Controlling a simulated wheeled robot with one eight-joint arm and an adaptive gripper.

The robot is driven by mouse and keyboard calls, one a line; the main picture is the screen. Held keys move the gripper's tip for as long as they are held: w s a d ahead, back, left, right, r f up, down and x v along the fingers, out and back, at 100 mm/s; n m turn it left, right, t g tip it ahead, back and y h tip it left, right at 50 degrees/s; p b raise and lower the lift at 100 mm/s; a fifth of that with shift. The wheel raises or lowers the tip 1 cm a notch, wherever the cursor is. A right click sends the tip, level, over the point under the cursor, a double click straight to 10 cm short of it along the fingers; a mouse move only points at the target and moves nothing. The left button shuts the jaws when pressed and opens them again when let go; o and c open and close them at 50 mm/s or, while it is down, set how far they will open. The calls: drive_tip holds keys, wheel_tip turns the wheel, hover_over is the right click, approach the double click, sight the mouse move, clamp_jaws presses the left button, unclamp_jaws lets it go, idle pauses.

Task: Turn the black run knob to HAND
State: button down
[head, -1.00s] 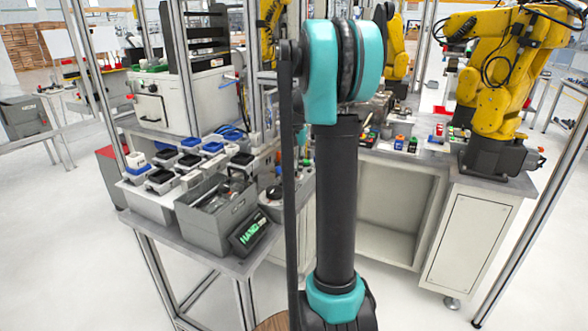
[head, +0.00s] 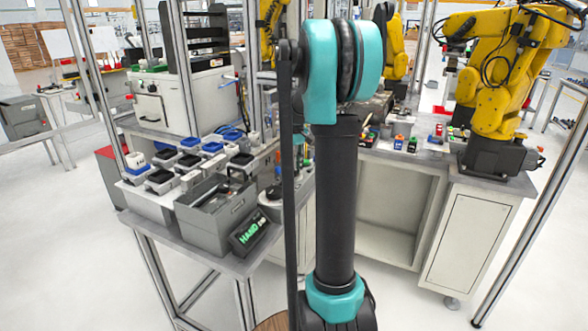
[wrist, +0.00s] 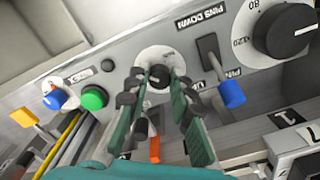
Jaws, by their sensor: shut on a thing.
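In the wrist view a black knob (wrist: 158,75) sits on a round pale plate on a light grey panel. My gripper (wrist: 158,88) has its two fingers on either side of the knob and is shut on it. The fingers cover part of the knob and plate, and I cannot read the knob's pointer or position marks. In the head view my arm hides the gripper and the knob.
Around the knob are a green button (wrist: 94,97), a blue knob (wrist: 54,98), a lever with a blue tip (wrist: 231,94) and a large numbered dial (wrist: 287,30). Yellow robot arms (head: 492,95) stand on the right bench.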

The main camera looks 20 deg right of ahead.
sight(294, 170)
idle(0.3)
drive_tip(key=c, duration=1.3)
unclamp_jaws()
wheel_tip(294, 170, up, 12)
drive_tip(key=shift+r, duration=0.1)
